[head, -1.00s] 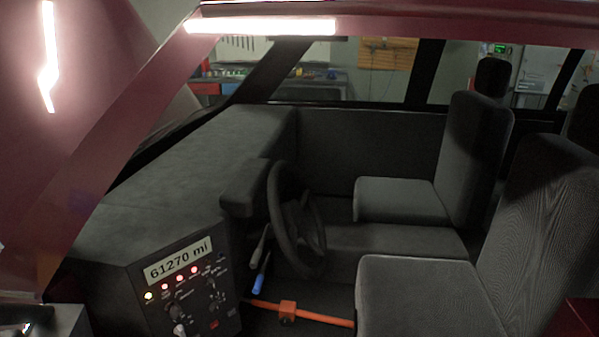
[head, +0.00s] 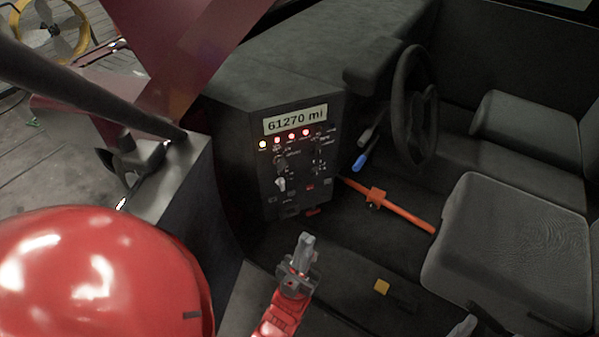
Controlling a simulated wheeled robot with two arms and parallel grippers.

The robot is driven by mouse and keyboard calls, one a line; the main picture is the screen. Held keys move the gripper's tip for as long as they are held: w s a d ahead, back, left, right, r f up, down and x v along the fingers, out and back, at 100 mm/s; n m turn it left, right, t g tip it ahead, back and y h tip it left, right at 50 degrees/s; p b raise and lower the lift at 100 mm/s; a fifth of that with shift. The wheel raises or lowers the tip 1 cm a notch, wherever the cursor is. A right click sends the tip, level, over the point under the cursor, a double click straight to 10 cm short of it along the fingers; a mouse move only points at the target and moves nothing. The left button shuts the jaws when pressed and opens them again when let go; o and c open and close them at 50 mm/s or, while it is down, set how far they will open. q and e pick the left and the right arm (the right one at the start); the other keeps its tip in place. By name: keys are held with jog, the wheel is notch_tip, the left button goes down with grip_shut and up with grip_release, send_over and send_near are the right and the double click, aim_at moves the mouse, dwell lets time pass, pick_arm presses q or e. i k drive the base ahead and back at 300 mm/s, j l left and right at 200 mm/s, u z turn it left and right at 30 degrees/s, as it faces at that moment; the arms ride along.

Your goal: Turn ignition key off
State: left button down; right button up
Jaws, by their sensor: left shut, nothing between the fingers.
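My right gripper is out of view.
A steering wheel (head: 414,108) and a blue-tipped lever (head: 360,162) stand right of the panel. An orange bar (head: 405,214) crosses the floor towards the grey seat (head: 515,250). The door frame edge (head: 195,190) is at left. A yellow fan (head: 50,30) stands outside.

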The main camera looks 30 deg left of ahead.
aim_at(278, 160)
jog(key=i+u, duration=0.1)
jog(key=u, duration=0.25)
jog(key=i+u, duration=0.1)
jog(key=u, duration=0.3)
jog(key=i+u, duration=0.1)
jog(key=u, duration=0.25)
